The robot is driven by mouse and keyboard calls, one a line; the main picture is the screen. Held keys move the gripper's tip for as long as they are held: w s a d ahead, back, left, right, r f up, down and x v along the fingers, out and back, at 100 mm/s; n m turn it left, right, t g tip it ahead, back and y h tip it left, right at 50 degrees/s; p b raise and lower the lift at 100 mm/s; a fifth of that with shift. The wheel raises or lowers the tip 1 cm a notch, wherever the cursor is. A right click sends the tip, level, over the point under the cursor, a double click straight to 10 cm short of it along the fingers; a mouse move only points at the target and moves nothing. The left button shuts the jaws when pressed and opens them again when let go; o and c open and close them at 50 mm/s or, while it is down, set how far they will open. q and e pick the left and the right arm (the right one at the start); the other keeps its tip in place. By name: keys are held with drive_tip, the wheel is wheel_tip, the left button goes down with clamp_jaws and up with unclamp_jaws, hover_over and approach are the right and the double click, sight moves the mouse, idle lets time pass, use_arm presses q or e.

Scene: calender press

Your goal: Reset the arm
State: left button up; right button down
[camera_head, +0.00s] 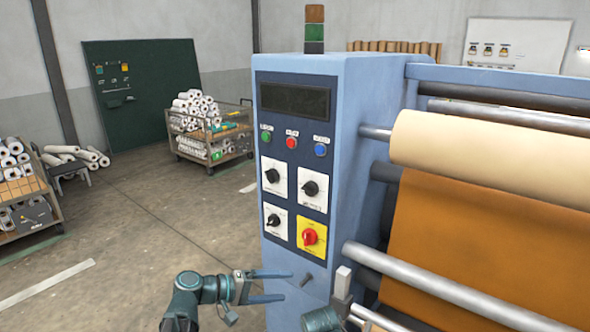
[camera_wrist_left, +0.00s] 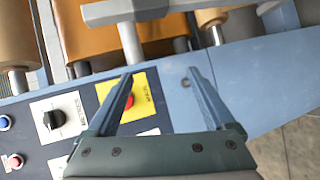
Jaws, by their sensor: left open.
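My left gripper (camera_head: 290,285) is open and empty in front of the lower part of the blue calender press (camera_head: 345,150). It is below the control panel (camera_head: 265,180) and below the red knob (camera_head: 310,237) on its yellow plate. In the left wrist view the two open fingers (camera_wrist_left: 158,82) point at the press, with the red knob (camera_wrist_left: 128,102) showing just beside the left finger. I cannot tell whether any finger touches the press.
Rollers with a cream roll (camera_head: 490,155) and an orange-brown sheet (camera_head: 470,235) fill the right side. Metal bars (camera_head: 440,285) stick out low in front. Carts with white rolls (camera_head: 210,130) stand at the back left. The floor (camera_head: 130,235) left of the press is mostly clear.

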use_arm(q)
drive_tip(key=s+d+f+m+g+y, duration=0.4)
drive_tip(key=s+d+f+g+y, duration=0.15)
drive_tip(key=s+f, duration=0.5)
drive_tip(key=s+a+f+m+y, duration=0.4)
drive_tip(key=s+a+f+y, duration=0.15)
drive_tip(key=y, duration=0.45)
wheel_tip(320, 180, up, 15)
drive_tip(key=p, duration=1.4)
drive_tip(key=shift+s+h+p, duration=0.3)
drive_tip(key=shift+h+p, duration=0.05)
drive_tip(key=shift+p, duration=0.05)
drive_tip(key=shift+g, duration=0.25)
drive_tip(key=shift+c, duration=0.3)
